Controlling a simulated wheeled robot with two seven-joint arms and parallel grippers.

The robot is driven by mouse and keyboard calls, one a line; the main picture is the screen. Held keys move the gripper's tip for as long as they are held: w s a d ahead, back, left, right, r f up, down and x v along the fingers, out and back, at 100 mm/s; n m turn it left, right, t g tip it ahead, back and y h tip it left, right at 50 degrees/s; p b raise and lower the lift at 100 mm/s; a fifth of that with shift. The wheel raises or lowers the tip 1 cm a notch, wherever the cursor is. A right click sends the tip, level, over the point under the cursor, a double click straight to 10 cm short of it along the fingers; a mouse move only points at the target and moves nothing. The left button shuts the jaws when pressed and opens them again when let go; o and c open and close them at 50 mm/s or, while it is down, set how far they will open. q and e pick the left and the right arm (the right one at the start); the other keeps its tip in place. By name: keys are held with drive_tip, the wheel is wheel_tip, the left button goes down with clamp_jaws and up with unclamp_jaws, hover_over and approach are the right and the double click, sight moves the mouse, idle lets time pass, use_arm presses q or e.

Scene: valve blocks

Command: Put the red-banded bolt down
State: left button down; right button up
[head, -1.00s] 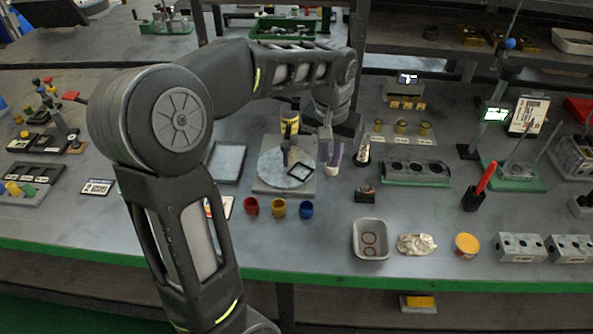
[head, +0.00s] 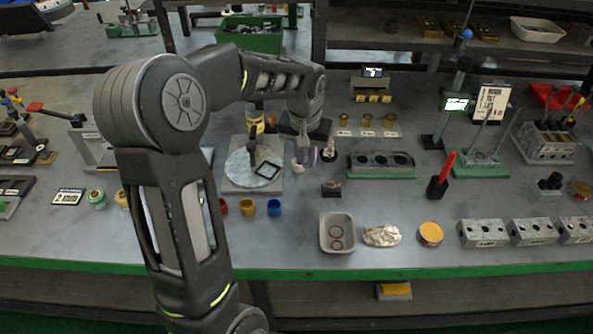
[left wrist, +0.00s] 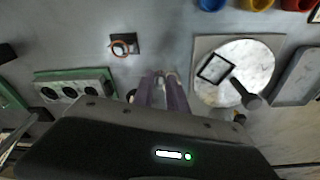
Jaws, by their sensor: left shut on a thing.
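My left gripper (head: 313,157) is low over the bench, just right of the round marbled plate (head: 240,166). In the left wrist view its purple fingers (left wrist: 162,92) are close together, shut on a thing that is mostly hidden. I take this to be the red-banded bolt, but no red band can be made out. The marbled plate (left wrist: 236,52) lies to the right of the fingers in the wrist view. A small dark block (head: 331,190) stands in front of the gripper; the wrist view shows a copper ring on it (left wrist: 122,46). My right gripper is out of view.
A green-based block with holes (head: 382,165) stands right of the gripper. A grey tray with rings (head: 338,249), a crumpled cloth (head: 381,236) and red, yellow (head: 247,207) and blue cups (head: 274,208) are nearer the front edge. Bare bench lies between them.

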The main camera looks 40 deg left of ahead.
sight(306, 167)
use_arm(q)
drive_tip(key=shift+f, duration=0.95)
drive_tip(key=shift+f, duration=1.9)
drive_tip(key=shift+f, duration=0.25)
drive_tip(key=c, duration=1.3)
unclamp_jaws()
drive_tip(key=shift+r, duration=0.1)
drive_tip(key=shift+r, duration=0.15)
drive_tip(key=r, duration=0.4)
drive_tip(key=s+r, duration=0.1)
drive_tip(key=r, duration=0.7)
drive_tip(key=shift+s+d, duration=0.35)
